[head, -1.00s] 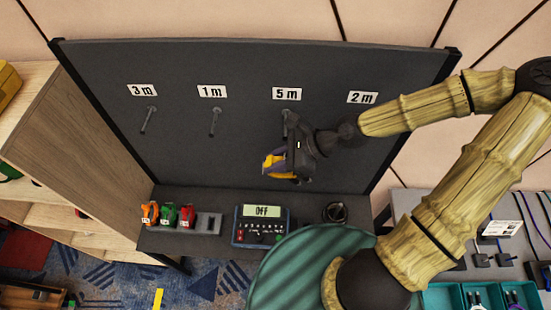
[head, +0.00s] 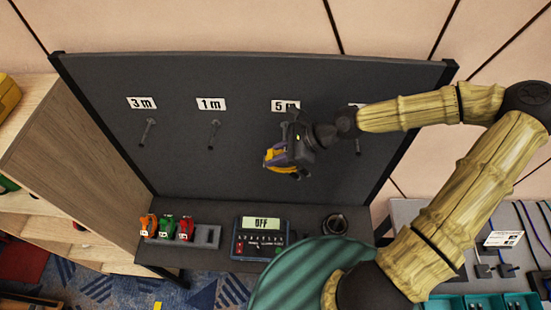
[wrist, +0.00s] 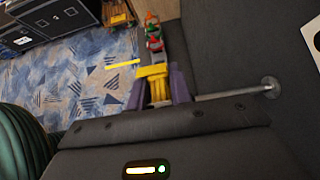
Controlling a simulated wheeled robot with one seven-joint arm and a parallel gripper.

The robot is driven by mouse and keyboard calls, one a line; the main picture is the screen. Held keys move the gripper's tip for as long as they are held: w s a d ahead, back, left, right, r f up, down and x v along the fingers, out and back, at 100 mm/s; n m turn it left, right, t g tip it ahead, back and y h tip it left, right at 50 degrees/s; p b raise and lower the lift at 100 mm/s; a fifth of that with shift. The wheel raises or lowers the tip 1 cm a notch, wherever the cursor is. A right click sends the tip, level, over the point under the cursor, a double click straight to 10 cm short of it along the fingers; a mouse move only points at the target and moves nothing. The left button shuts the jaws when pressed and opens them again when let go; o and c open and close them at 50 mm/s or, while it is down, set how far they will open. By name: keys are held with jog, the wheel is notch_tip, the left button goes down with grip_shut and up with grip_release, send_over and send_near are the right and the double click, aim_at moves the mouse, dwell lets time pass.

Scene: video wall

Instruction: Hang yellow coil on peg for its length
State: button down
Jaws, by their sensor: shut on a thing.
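The yellow coil (head: 273,156) is held between the purple fingers of my gripper (head: 284,153), in front of the dark panel below the "5 m" label (head: 285,106). In the wrist view the coil (wrist: 156,84) sits between both fingers, and my gripper (wrist: 160,92) is shut on it. A metal peg (wrist: 238,94) sticks out of the panel at the right and runs toward the right finger. Its free end meets the gripper's outline, and I cannot tell whether it passes through the coil. In the head view my gripper hides this peg.
The "3 m" peg (head: 148,132) and "1 m" peg (head: 214,134) are bare. My arm mostly covers the "2 m" label. Below stand a meter reading OFF (head: 262,236), orange, green and red items (head: 167,227) and a dark round holder (head: 335,224).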

jog(key=w+f, duration=0.2)
jog(key=w, duration=0.4)
jog(key=shift+w+b, duration=0.4)
dwell(0.7)
jog(key=shift+d, duration=0.1)
dwell(0.4)
jog(key=c, duration=1.2)
grip_release()
jog(key=shift+d, duration=0.1)
jog(key=b+v, duration=0.5)
jog(key=v, duration=1.2)
jog(key=shift+d+r, duration=0.1)
jog(key=shift+r, duration=0.05)
